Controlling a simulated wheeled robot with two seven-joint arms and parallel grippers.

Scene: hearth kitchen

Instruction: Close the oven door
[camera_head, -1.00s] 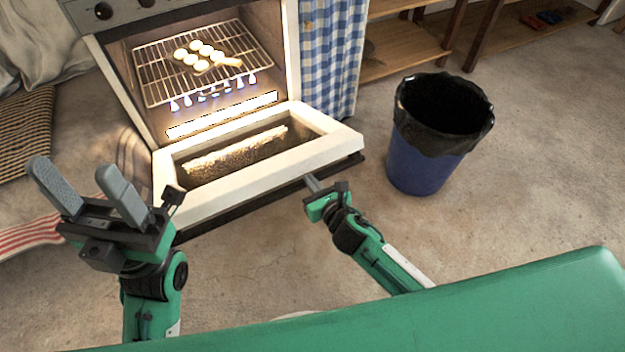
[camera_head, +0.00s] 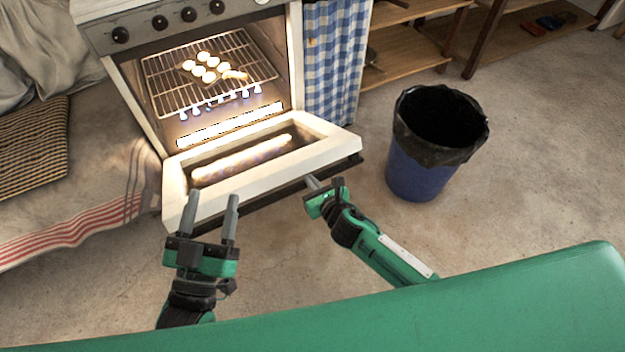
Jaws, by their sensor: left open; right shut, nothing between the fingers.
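The oven (camera_head: 205,30) stands at the top left, lit inside, with several pale round items on its wire rack (camera_head: 160,75) and small blue flames below. Its white-framed door (camera_head: 335,146) is hinged down at the bottom and open, tilted towards me, with a dark glass window. My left gripper (camera_head: 209,216) is open and empty, in front of the door's left end, its fingers overlapping the door's lower edge in view. My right gripper (camera_head: 312,183) is shut with nothing in it, at the door's front edge right of centre; I cannot tell if it touches.
A blue bin (camera_head: 418,172) with a black liner stands right of the oven. A blue checked curtain (camera_head: 335,60) and wooden shelves (camera_head: 405,60) are behind it. A red-striped cloth (camera_head: 75,228) lies on the left floor. The floor in front is clear.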

